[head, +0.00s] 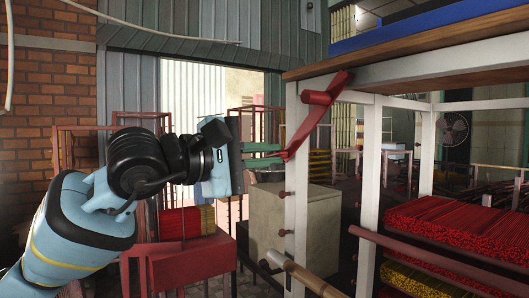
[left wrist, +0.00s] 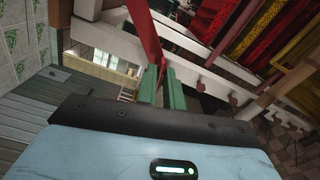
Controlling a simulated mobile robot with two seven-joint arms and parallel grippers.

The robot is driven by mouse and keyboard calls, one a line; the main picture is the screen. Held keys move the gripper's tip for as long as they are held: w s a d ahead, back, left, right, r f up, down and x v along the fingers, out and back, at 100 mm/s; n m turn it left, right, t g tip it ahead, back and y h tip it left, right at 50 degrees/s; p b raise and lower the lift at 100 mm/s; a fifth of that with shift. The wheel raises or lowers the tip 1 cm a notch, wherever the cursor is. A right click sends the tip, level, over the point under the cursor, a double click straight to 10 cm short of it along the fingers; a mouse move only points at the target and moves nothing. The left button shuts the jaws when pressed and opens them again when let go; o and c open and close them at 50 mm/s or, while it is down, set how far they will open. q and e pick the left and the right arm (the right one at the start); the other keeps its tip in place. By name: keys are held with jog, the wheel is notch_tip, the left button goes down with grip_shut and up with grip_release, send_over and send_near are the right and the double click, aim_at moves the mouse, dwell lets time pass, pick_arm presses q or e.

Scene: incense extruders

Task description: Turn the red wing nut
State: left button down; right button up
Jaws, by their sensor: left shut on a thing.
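The red wing nut (head: 316,113) is a long two-winged piece on the white post of the shelf frame, just under the wooden top. It stands tilted, one wing up to the right and one down to the left. My left gripper (head: 282,155) has its green fingers shut on the lower wing. In the left wrist view the red wing nut (left wrist: 145,35) runs down between the green fingers (left wrist: 163,80). The wing's end is partly hidden by the fingers. My right gripper is not in view.
The white frame (head: 371,190) carries a wooden top (head: 430,52) above and trays of red sticks (head: 465,225) on the right. A beige box (head: 295,225) and a red crate (head: 205,250) stand below my left gripper. A brick wall (head: 50,90) is at left.

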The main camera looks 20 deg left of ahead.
pick_arm(q)
jog(key=shift+m, duration=0.6)
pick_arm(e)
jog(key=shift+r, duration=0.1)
pick_arm(q)
jog(key=shift+m, duration=0.3)
jog(key=c, duration=1.5)
grip_release()
